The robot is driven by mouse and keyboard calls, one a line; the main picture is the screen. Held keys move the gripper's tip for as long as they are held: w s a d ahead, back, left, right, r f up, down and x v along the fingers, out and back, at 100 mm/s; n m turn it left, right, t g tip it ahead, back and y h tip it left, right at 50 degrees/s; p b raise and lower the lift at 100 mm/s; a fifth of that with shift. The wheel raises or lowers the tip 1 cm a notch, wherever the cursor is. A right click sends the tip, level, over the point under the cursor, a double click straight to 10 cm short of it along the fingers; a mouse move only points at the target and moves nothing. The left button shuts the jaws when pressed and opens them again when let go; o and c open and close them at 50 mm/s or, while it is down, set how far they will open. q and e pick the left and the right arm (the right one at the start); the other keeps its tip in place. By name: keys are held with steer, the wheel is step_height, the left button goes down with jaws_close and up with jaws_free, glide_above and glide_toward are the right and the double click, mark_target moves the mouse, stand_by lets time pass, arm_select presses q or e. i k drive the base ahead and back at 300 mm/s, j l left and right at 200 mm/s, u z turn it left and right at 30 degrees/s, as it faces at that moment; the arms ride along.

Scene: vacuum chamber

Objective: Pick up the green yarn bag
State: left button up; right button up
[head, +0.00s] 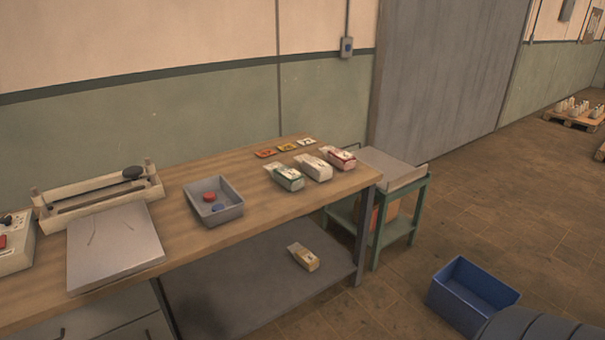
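The green yarn bag (286,177) lies on the wooden workbench (255,211), to the right of the grey bin. It is a clear and white packet with a green label band. It is the leftmost of three similar bags in a slanted row. A white bag (314,167) lies just right of it, and a red-labelled bag (339,157) lies beyond that. Neither of my grippers shows in the head view.
A grey bin (214,213) holds a red and a blue item. A sealer (97,195) and grey plate (114,250) stand left. Small coloured cards (287,147) lie behind the bags. Another bag (303,257) lies on the lower shelf. A blue crate (470,299) stands on the floor.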

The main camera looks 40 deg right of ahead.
mark_target(290, 179)
steer(key=l, duration=0.45)
steer(key=i+l+z, duration=0.1)
steer(key=l, duration=0.35)
steer(key=i+l, duration=0.1)
steer(key=l, duration=0.35)
steer(key=i+l+z, duration=0.1)
steer(key=l, duration=0.35)
steer(key=i+l, duration=0.1)
steer(key=l, duration=0.3)
steer(key=i+l+z, duration=0.1)
steer(key=l, duration=0.35)
